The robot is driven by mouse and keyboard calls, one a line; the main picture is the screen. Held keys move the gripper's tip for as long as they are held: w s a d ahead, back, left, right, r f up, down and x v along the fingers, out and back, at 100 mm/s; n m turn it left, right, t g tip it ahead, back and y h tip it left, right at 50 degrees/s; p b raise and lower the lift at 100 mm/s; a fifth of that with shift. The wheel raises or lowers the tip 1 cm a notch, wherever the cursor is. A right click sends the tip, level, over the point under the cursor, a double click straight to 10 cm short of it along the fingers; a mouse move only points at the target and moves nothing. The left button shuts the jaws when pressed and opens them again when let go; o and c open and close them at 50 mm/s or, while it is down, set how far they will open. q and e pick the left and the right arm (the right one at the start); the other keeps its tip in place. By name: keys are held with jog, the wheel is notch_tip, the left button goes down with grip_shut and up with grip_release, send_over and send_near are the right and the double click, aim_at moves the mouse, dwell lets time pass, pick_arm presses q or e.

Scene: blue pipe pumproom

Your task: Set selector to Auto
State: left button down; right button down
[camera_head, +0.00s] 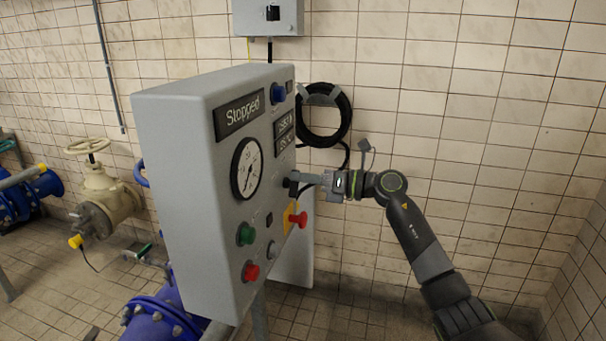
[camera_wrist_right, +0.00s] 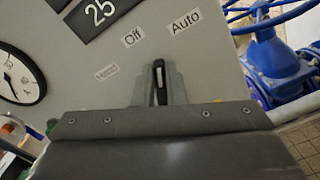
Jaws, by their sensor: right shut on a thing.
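The selector (camera_wrist_right: 159,78) is a dark knob with a white mark on the grey control panel (camera_head: 180,190). In the right wrist view its labels read Off (camera_wrist_right: 133,37) and Auto (camera_wrist_right: 184,21), with a blurred third label (camera_wrist_right: 107,72) to the left. The white mark points up the picture, between the Off and Auto labels. My right gripper (camera_head: 291,185) is at the panel face, its two fingers (camera_wrist_right: 160,88) shut on the selector from both sides. In the head view the fingers mostly hide the knob. My left gripper is not in view.
The panel carries a "Stopped" display (camera_head: 239,114), a gauge (camera_head: 246,168), a green button (camera_head: 245,234), a red button (camera_head: 250,271) and a red mushroom button (camera_head: 299,219) below the gripper. A coiled black hose (camera_head: 341,117) hangs behind. Blue pipes (camera_head: 160,322) stand at left; floor at right is clear.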

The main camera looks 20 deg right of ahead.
jog(key=shift+w+d+f+m+p, duration=0.1)
jog(key=shift+f+m+p, duration=0.25)
jog(key=shift+m, duration=0.55)
jog(key=shift+f+m+p, duration=0.15)
jog(key=shift+m+p, duration=0.3)
jog(key=shift+m, duration=0.45)
jog(key=c, duration=1.5)
grip_release()
jog(key=shift+r, duration=0.1)
jog(key=shift+b+v, duration=3.45)
jog(key=shift+v, duration=5.2)
